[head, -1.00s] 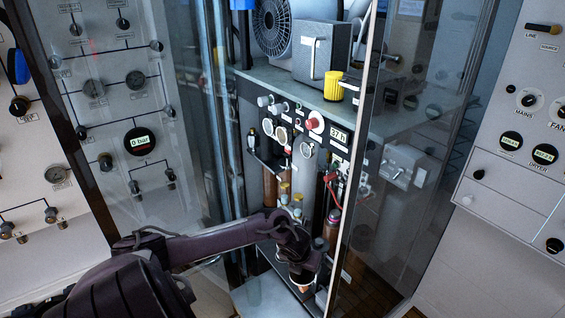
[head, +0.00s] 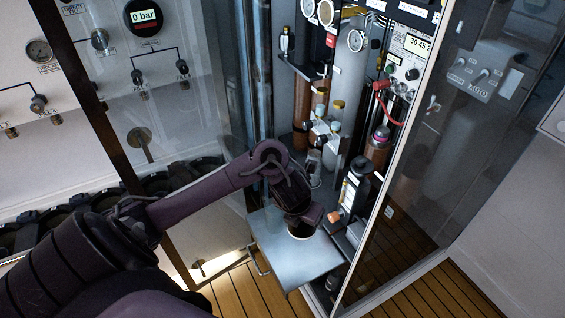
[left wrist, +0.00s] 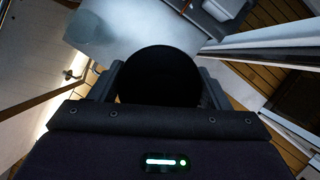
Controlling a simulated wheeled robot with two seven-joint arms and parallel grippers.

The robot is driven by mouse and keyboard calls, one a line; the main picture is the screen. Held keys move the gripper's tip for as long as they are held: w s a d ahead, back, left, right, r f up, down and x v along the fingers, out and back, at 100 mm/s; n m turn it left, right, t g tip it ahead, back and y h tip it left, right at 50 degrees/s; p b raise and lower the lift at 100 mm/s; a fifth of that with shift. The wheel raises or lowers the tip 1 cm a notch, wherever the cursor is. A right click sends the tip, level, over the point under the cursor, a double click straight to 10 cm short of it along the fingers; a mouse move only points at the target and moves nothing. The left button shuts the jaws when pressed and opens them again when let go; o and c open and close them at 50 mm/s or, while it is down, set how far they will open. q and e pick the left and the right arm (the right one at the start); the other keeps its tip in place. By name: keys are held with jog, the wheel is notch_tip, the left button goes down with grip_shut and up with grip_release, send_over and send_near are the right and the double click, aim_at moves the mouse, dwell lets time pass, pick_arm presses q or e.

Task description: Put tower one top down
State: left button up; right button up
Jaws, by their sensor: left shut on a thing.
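My left gripper (head: 303,222) is shut on a round dark thing with a pale rim (head: 301,231), which I take to be the tower top. In the left wrist view it is a black disc (left wrist: 158,78) between the two fingers. It is over the pale grey shelf (head: 290,265) at the foot of the panel. I cannot tell whether it touches the shelf. Brown cylinders stand behind: one at the left (head: 303,112) and one at the right with a pink ring (head: 377,152). No label shows which is tower one. My right gripper is not in view.
A black and white bottle-like unit (head: 352,188) stands just right of the gripper. A glass door with a pale frame (head: 385,165) stands open at the right. Pipes (head: 262,90) run down at the left. The shelf's front part is bare.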

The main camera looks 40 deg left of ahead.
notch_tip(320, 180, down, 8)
jog(key=b, duration=0.8)
pick_arm(q)
notch_tip(320, 180, down, 16)
jog(key=shift+f, duration=0.1)
notch_tip(320, 180, down, 3)
jog(key=shift+s+f+b, duration=0.1)
jog(key=shift+b, duration=0.65)
jog(key=shift+f, duration=0.2)
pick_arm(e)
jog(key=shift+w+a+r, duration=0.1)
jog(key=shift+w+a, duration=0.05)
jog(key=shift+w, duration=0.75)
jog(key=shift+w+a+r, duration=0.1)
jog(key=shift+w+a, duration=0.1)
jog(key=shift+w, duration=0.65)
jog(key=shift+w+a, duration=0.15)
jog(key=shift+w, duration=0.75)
pick_arm(q)
jog(key=shift+f, duration=0.15)
jog(key=o, duration=1.2)
jog(key=shift+c, duration=0.2)
jog(key=shift+o, duration=0.5)
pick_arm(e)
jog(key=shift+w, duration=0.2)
